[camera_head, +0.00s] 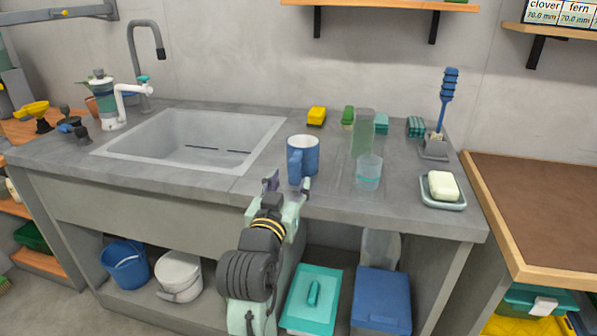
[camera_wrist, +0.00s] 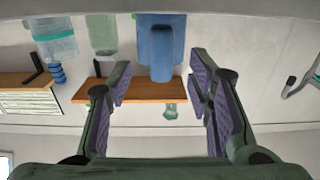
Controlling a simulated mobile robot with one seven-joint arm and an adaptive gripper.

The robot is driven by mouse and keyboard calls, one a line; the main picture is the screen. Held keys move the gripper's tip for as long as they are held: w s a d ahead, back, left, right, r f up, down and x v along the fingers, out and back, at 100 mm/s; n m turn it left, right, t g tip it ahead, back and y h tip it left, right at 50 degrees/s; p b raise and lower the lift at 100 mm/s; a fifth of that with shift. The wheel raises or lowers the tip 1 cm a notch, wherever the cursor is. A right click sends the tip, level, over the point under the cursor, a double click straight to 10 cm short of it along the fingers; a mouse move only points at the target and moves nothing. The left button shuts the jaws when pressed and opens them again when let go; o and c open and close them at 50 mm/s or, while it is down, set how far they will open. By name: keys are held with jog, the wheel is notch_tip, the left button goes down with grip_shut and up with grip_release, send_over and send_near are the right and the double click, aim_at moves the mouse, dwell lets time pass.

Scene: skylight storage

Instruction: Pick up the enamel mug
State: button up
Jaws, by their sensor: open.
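The enamel mug (camera_head: 303,158) is blue with a pale inside. It stands upright on the grey counter (camera_head: 235,205), right of the sink, with its handle towards my gripper. My gripper (camera_head: 287,186) is open and empty at the counter's front edge, just in front of the mug. In the wrist view, which looks upside down, the mug (camera_wrist: 160,50) hangs at the top centre. Its handle lies between and beyond the two open fingers (camera_wrist: 160,85). I cannot tell whether a finger touches the mug; none closes on it.
A clear cup (camera_head: 369,172) and a tall greenish container (camera_head: 362,135) stand close to the mug's right. A soap dish (camera_head: 442,198) and a blue brush (camera_head: 446,100) are farther right. The sink (camera_head: 190,140) lies left.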

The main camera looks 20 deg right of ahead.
aim_at(293, 176)
jog(key=shift+f+p+x, duration=0.15)
jog(key=shift+p+x, duration=0.35)
jog(key=shift+x, duration=1.25)
jog(key=shift+f+p+x, duration=0.1)
jog(key=shift+p+x, duration=0.4)
jog(key=shift+x, duration=1.25)
jog(key=shift+c, duration=0.3)
grip_shut()
